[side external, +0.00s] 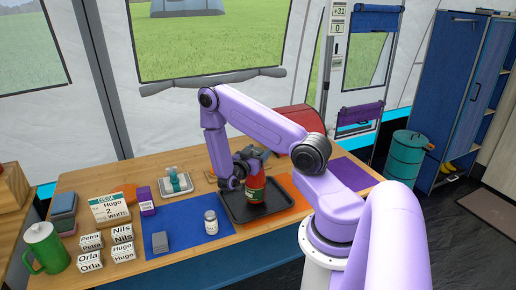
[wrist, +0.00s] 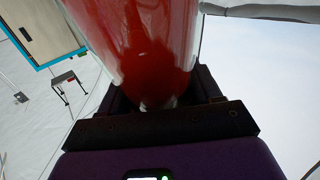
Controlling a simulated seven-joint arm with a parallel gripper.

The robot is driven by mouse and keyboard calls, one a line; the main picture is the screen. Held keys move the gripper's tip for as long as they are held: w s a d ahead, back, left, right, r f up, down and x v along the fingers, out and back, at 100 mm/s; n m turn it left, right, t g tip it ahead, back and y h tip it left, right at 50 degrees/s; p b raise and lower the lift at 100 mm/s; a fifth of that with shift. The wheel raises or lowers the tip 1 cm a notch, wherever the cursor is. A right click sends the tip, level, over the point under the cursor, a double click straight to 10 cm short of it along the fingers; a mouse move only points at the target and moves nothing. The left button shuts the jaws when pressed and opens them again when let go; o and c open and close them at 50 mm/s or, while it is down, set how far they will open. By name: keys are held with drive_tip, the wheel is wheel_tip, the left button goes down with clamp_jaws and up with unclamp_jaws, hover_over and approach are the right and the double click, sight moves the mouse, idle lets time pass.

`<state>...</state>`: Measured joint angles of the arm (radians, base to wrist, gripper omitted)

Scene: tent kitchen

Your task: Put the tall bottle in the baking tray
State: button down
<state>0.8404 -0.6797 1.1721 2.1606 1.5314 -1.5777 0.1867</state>
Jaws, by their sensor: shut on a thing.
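The tall red bottle (side external: 256,192) is upright within the outline of the black baking tray (side external: 232,214) in the side external view. I cannot tell whether its base touches the tray floor. My gripper (side external: 246,170) is shut on the bottle near its upper part. In the wrist view the red bottle (wrist: 135,45) fills the upper middle, between the dark fingers of my gripper (wrist: 160,100). The fingers and arm hide part of the bottle's top and the far part of the tray.
A small white-lidded jar (side external: 211,222) stands just left of the tray. A grey block (side external: 160,241) lies on a blue mat (side external: 185,238). A green jug (side external: 44,247), several name boxes (side external: 122,233) and a sign card (side external: 110,209) are at the left. A purple mat (side external: 356,173) at the right looks clear.

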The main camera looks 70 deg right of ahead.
drive_tip(key=shift+f, duration=0.6)
drive_tip(key=shift+c, duration=1)
unclamp_jaws()
